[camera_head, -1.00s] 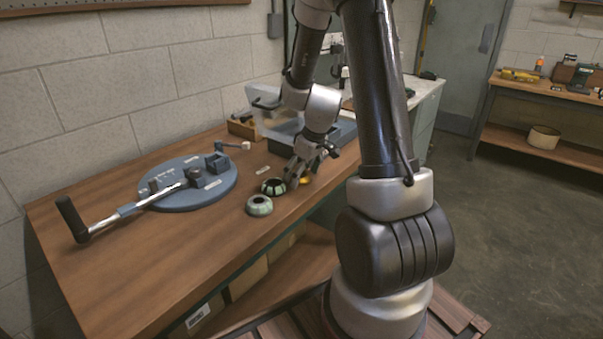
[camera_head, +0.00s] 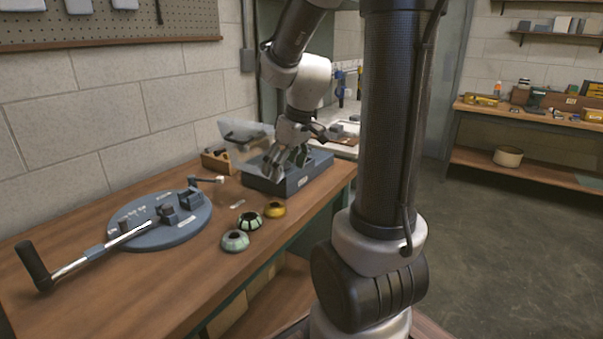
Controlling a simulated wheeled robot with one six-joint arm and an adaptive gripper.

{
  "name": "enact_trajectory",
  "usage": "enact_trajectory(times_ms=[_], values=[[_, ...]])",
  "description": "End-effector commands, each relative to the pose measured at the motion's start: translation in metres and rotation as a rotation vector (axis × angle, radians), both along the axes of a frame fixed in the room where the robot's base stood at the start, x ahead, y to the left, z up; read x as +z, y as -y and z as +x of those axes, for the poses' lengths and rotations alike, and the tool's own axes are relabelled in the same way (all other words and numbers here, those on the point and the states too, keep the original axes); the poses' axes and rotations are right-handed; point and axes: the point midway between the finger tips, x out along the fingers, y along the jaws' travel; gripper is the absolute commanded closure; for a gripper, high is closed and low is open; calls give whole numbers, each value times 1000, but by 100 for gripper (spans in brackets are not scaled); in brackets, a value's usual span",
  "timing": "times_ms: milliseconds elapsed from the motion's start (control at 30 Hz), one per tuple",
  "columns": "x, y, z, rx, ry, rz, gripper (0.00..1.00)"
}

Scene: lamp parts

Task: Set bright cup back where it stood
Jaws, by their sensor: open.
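Three small cup-like parts stand in a slanting row near the front edge of the wooden bench. The yellow cup (camera_head: 274,209) is at the right end and looks the brightest. A dark cup with pale green patches (camera_head: 249,221) is in the middle, and a pale green cup (camera_head: 235,240) is nearest. Each shows a dark opening on top. My gripper (camera_head: 283,174) is open, with no cup visible in it. It is behind the yellow cup in the picture, in front of or over the blue-grey tray (camera_head: 262,183), and hides part of it.
A round blue-grey plate (camera_head: 150,236) with a long black-handled lever (camera_head: 36,265) lies to the left. A clear lid (camera_head: 243,138) stands raised behind the tray. A small wooden box (camera_head: 216,161) is by the wall.

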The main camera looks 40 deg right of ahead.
Motion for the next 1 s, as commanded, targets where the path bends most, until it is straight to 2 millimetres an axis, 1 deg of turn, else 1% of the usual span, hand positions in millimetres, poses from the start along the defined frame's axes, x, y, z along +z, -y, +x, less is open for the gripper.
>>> enact_trajectory(times_ms=[33, 67, 100, 167, 200, 300, 400, 500, 600, 1000], values=[[19, -11, -18, -17, 16, -2, 19], [28, -17, -30, -35, 19, 0, 19], [38, -24, -47, -60, 22, 0, 19], [51, -33, -72, -99, 28, 1, 19], [57, -37, -88, -126, 32, 1, 19], [67, -43, -124, -192, 46, 3, 19], [71, -45, -149, -245, 58, 3, 19], [71, -45, -163, -280, 65, 6, 19], [72, -44, -169, -295, 67, 6, 19], [72, -44, -169, -297, 66, 7, 19]])
